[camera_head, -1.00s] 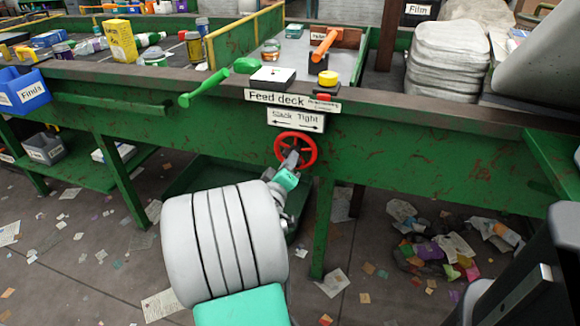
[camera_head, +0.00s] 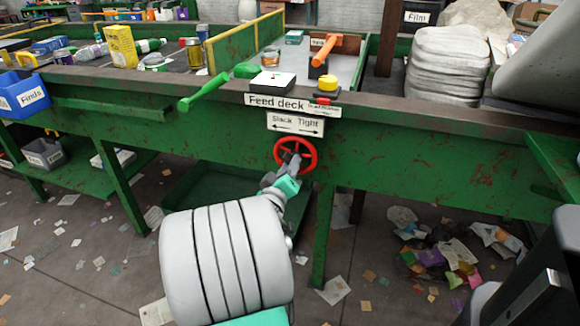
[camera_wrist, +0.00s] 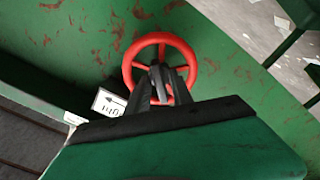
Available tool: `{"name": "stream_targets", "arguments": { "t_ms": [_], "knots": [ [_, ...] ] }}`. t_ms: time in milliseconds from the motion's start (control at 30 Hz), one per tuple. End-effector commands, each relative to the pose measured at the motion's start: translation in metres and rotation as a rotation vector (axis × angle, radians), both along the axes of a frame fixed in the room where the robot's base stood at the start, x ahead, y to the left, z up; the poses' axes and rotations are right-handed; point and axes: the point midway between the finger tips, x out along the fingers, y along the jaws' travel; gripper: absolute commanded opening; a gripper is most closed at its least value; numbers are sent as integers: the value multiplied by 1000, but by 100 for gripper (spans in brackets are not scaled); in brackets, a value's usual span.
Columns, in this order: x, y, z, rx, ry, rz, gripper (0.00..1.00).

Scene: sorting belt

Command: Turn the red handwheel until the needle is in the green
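The red handwheel (camera_head: 295,139) is mounted on the green front of the feed deck, under the "Slack Tight" sign (camera_head: 296,124) with its double arrow. My gripper (camera_head: 292,163) is at the wheel's lower middle. In the wrist view the dark fingers (camera_wrist: 162,82) overlap the hub and lower spokes of the red wheel (camera_wrist: 129,70). I cannot tell whether they are closed on a spoke or only around it. A black box with a white face (camera_head: 272,82) stands on the deck above the wheel; its needle and any green zone are too small to read.
A yellow button (camera_head: 330,83) and an orange-handled tool (camera_head: 324,47) are to the right of the box. A green lever (camera_head: 204,91) sticks out left of the sign. A green leg (camera_head: 322,235) stands below right. Paper scraps litter the floor.

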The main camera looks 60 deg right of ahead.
Motion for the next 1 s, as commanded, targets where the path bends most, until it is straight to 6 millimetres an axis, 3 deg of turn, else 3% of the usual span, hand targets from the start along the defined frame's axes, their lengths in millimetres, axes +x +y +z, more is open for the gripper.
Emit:
{"name": "stream_targets", "arguments": {
  "t_ms": [333, 700, 1000],
  "knots": [
    [0, 4, 0, 0, 0, 1, 33],
    [-8, 69, 0, 0, 1, 7, 33],
    [-12, 77, 0, -1, 0, -1, 33]
  ]
}}
